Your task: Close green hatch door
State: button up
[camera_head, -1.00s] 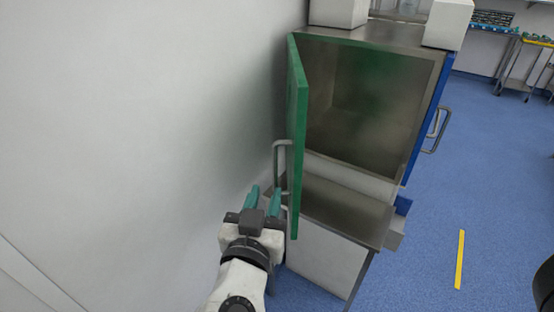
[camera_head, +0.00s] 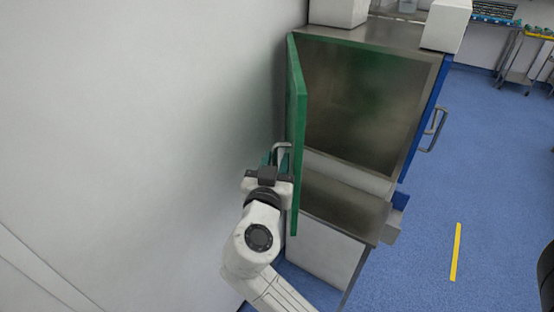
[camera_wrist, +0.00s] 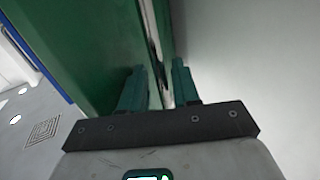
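The green hatch door (camera_head: 297,110) stands wide open on the left side of the metal hatch cabinet, close to the white wall. It is seen nearly edge-on in the head view. Its grey handle (camera_head: 282,146) is on the wall-facing side. My gripper (camera_head: 275,160) is at the handle, beside the door, and partly hides its lower part. In the wrist view the teal fingers (camera_wrist: 157,72) are apart, with the green door (camera_wrist: 85,50) at left and a strip of the handle (camera_wrist: 163,60) showing between them. Contact with the handle cannot be told.
The white wall (camera_head: 150,120) runs close along the left, leaving a narrow gap to the door. The hatch opening (camera_head: 360,100) is empty. A blue door (camera_head: 430,105) with a handle is on the cabinet's right side. Blue floor (camera_head: 500,190) is clear at right.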

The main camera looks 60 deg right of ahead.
grip_shut()
dwell(0.4)
